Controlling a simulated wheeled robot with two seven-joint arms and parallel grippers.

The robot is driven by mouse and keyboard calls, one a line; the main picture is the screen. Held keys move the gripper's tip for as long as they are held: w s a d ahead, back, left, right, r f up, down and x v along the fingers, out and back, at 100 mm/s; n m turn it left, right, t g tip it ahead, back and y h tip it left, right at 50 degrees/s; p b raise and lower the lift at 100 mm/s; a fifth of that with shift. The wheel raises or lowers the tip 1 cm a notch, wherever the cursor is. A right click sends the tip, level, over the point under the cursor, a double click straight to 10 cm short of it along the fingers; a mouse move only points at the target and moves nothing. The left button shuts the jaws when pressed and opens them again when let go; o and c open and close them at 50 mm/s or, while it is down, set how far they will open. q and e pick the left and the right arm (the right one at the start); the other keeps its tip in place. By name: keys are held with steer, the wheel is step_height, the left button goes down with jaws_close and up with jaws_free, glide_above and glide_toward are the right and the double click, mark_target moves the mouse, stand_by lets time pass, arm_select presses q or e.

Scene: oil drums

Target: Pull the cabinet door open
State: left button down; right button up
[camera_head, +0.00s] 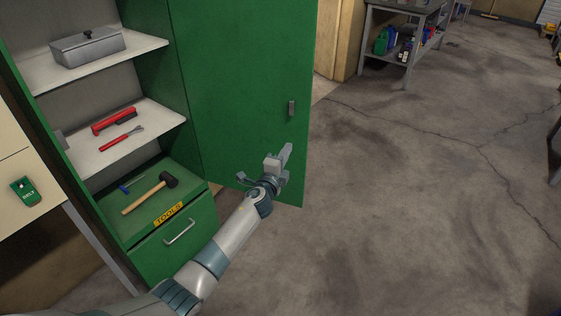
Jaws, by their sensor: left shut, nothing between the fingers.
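The green cabinet (150,140) stands at the left with its shelves exposed. Its green door (240,75) is swung wide open to the right of the shelves. A small grey handle (291,108) is on the door near its right edge. My left gripper (284,156) is shut and empty, below the handle and in front of the lower part of the door. I cannot tell whether it touches the door. My right gripper is not in view.
Shelves hold a grey metal box (88,46) and red tools (115,120). A mallet (150,193) lies above a drawer with a metal handle (179,231). A grey workbench (405,35) stands at the back. Concrete floor (410,200) on the right is clear.

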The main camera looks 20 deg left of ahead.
arm_select(q)
steer(key=s, duration=0.6)
steer(key=shift+a+r, duration=0.15)
steer(key=shift+a, duration=0.05)
steer(key=s+a+f+n+g, duration=0.2)
steer(key=s+f, duration=0.4)
steer(key=f, duration=0.6)
steer(key=s+a+f+n+g+y, duration=0.1)
steer(key=s+f+n+g, duration=0.2)
steer(key=s+f, duration=0.55)
steer(key=s+a+f+n+g, duration=0.2)
steer(key=s+f, duration=0.2)
steer(key=f, duration=1.1)
steer(key=s+f+n+g, duration=0.2)
steer(key=s+f, duration=0.5)
steer(key=s, duration=0.3)
steer(key=s+a+f+n+g, duration=0.1)
steer(key=s+f+n+g, duration=0.1)
steer(key=s+f, duration=0.65)
steer(key=s+f+n+g, duration=0.2)
steer(key=s+f, duration=0.2)
steer(key=s, duration=0.9)
steer(key=s+f+n+g, duration=0.1)
steer(key=s+f+g, duration=0.1)
steer(key=s, duration=0.9)
steer(key=s+f+n+g, duration=0.2)
steer(key=s, duration=0.9)
steer(key=shift+s+f+n+y, duration=0.2)
steer(key=shift+f+n+y, duration=0.1)
steer(key=shift+f, duration=0.1)
